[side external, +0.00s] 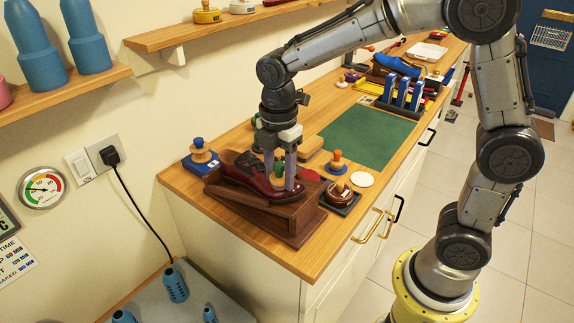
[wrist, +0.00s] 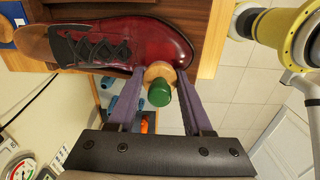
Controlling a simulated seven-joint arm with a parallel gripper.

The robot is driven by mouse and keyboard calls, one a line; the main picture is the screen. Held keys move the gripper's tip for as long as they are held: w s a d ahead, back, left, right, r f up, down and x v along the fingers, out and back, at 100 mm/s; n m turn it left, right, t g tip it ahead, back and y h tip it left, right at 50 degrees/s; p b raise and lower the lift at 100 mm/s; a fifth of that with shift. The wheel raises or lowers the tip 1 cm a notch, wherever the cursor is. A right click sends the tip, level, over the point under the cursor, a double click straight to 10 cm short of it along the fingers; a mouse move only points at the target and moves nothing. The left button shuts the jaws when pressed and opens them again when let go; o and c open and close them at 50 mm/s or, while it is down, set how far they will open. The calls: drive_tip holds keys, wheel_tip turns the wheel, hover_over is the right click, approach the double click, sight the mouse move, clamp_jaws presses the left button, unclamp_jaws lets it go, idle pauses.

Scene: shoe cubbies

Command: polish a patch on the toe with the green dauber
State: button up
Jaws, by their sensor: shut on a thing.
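A dark red lace-up shoe (side external: 247,175) rests on a brown wooden stand (side external: 290,222) near the bench's front left corner. In the wrist view the shoe (wrist: 172,42) lies across the top, its toe towards the right. My gripper (side external: 280,179) is over the toe end, fingers pointing down. It is shut on the green dauber (wrist: 160,94), whose green knob and round wooden base show between the fingers in the wrist view. The dauber's base overlaps the toe there; I cannot tell whether it touches. Its underside and the leather beneath are hidden.
A blue-knobbed dauber (side external: 199,151) stands left of the shoe, and an orange-knobbed one (side external: 337,162) right of it. A dark brown round container (side external: 339,193) sits close to the stand's right. The green mat (side external: 366,140) is clear. A wall shelf (side external: 225,27) runs above.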

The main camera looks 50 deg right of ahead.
drive_tip(key=shift+a, duration=0.25)
drive_tip(key=shift+r, duration=4.1)
drive_tip(key=shift+m, duration=0.3)
